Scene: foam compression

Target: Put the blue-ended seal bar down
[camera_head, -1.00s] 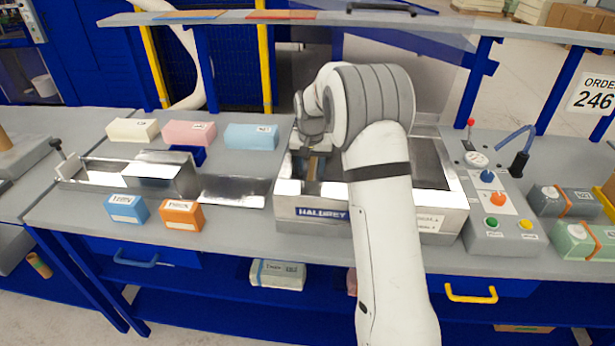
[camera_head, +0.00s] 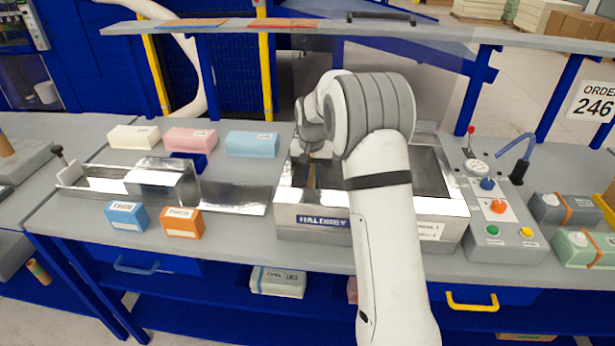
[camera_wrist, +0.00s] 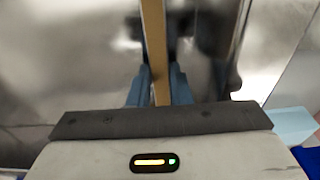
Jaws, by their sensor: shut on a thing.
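The seal bar (camera_wrist: 154,45) is a long, narrow tan strip between my gripper's two blue-grey fingers in the wrist view. My gripper (camera_wrist: 158,86) is shut on it, over a shiny metal surface. In the head view the tan bar (camera_head: 311,182) shows at the left part of the steel HALDREY machine (camera_head: 300,218), below my gripper (camera_head: 312,158). The bar's blue end cannot be made out. My arm hides part of the machine, and I cannot tell whether the bar touches it.
Left of the machine are a metal slide fixture (camera_head: 165,182), a blue block (camera_head: 127,215) and an orange block (camera_head: 182,221). Cream, pink and light-blue blocks (camera_head: 252,144) stand behind. A control box (camera_head: 492,215) with buttons and a lever stands close on the right.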

